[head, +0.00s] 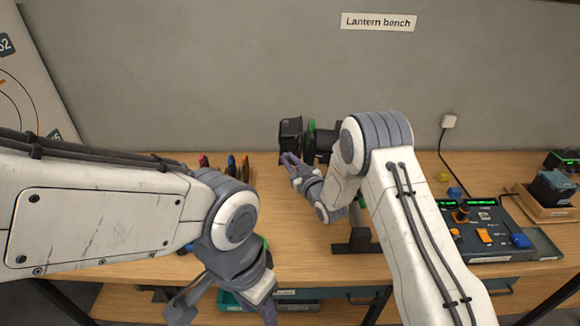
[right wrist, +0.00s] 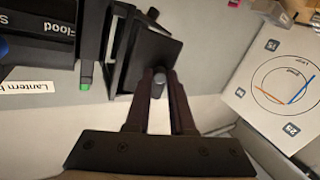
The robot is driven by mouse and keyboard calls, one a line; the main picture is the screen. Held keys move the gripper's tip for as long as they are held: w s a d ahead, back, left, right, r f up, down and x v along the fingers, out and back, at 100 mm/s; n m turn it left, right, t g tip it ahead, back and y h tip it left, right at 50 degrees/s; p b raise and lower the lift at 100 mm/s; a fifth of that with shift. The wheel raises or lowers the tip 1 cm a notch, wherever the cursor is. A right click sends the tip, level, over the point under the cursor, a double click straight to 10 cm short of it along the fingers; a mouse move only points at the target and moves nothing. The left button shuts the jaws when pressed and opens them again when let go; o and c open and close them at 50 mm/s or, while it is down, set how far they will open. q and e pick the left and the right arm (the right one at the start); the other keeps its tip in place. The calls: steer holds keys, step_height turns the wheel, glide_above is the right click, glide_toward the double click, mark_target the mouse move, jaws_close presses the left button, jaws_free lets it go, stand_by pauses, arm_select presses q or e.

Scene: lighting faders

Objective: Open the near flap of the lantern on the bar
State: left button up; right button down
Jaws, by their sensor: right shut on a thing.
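The black lantern (head: 325,145) with a green ring is held on a dark stand at the back of the bench. Its black flaps (head: 290,130) are at its left end. My right gripper (head: 288,160) is at the lower edge of these flaps. In the right wrist view, its dark fingers (right wrist: 159,85) are shut on a small grey knob (right wrist: 158,76) at the edge of a black flap plate (right wrist: 155,48). My right arm hides part of the lantern and bar. My left gripper (head: 226,312) is open and empty, low at the bench's front edge.
A control desk (head: 485,235) with faders and knobs is at the right, beside a wooden tray (head: 545,208) holding a dark box. Several small coloured tools (head: 231,165) stand behind my left arm. The stand's foot (head: 355,245) is on the wooden bench.

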steer(key=shift+w+a+r+m+t+h+b, duration=0.15)
steer(key=shift+w+a+m+h+b, duration=0.3)
steer(key=shift+m+h+b, duration=1.1)
steer(key=shift+w+a+f+m+t+h+b, duration=0.2)
steer(key=shift+a+m+h, duration=0.65)
steer(key=shift+h, duration=1.45)
steer(key=shift+w+a+r+m+t+h+b, duration=0.25)
steer(key=shift+w+m+h+b, duration=0.2)
steer(key=shift+m+h+b, duration=0.95)
steer(key=shift+h+p, duration=0.35)
steer(key=shift+h, duration=0.3)
steer(key=c, duration=0.8)
jaws_free()
steer(key=shift+w, duration=0.1)
steer(key=shift+o, duration=0.2)
